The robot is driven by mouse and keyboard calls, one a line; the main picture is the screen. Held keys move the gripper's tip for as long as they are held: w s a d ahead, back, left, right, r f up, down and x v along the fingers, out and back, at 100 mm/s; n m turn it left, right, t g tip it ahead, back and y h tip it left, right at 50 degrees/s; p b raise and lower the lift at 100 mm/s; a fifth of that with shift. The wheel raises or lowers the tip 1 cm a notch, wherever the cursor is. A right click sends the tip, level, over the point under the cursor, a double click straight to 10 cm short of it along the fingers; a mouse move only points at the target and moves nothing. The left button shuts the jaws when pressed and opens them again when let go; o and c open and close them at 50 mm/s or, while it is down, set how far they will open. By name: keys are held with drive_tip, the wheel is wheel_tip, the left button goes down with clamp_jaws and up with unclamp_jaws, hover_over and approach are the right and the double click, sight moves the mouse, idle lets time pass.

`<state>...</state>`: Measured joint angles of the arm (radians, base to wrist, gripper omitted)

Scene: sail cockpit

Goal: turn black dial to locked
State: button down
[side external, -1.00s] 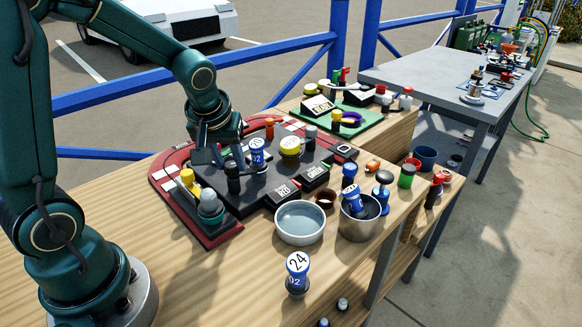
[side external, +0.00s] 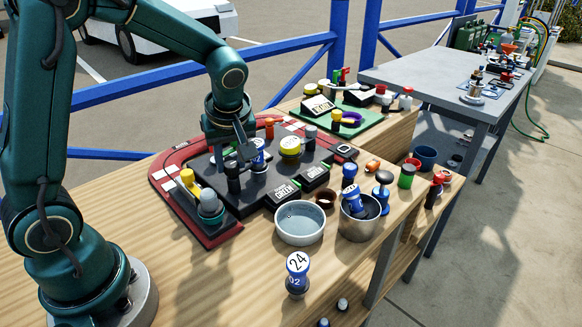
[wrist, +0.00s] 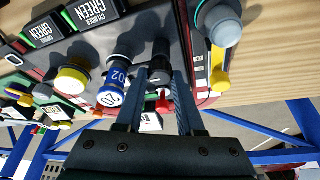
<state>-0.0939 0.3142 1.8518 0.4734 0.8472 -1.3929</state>
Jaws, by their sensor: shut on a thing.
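The black dial (side external: 233,178) stands upright on the dark panel (side external: 262,200), left of a blue-and-white O2 knob (side external: 259,160). In the wrist view the black dial (wrist: 160,62) lies between the two fingers of my gripper (wrist: 166,78), close to both. My gripper (side external: 240,158) points down over the dial in the side view and is shut on it. A red pointer or tab (wrist: 163,101) shows beside the dial in the wrist view. The lock marking is not readable.
Two front signs read GREEN (side external: 283,193). A metal bowl (side external: 300,223) and a cup with blue items (side external: 359,222) stand in front.

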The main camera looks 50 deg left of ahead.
drive_tip(key=c, duration=0.5)
unclamp_jaws()
drive_tip(key=shift+v, duration=2.55)
drive_tip(key=shift+r, duration=0.1)
drive_tip(key=s+d+r+m+t+h, duration=0.1)
drive_tip(key=s+d+m, duration=0.2)
drive_tip(key=s+m, duration=0.1)
drive_tip(key=s+d+m+t+h, duration=0.1)
drive_tip(key=s+d+m, duration=0.1)
drive_tip(key=s+m, duration=0.2)
drive_tip(key=s+d+r+m+t+h, duration=0.1)
drive_tip(key=s+d+m+h, duration=0.1)
drive_tip(key=s+d+m, duration=0.1)
drive_tip(key=shift+s+d+r+m+t, duration=0.2)
drive_tip(key=shift+s+m, duration=0.1)
drive_tip(key=shift+m, duration=0.3)
drive_tip(key=shift+s+d+r+m+t, duration=0.1)
drive_tip(key=shift+s+d+m+t, duration=0.15)
drive_tip(key=shift+m, duration=0.35)
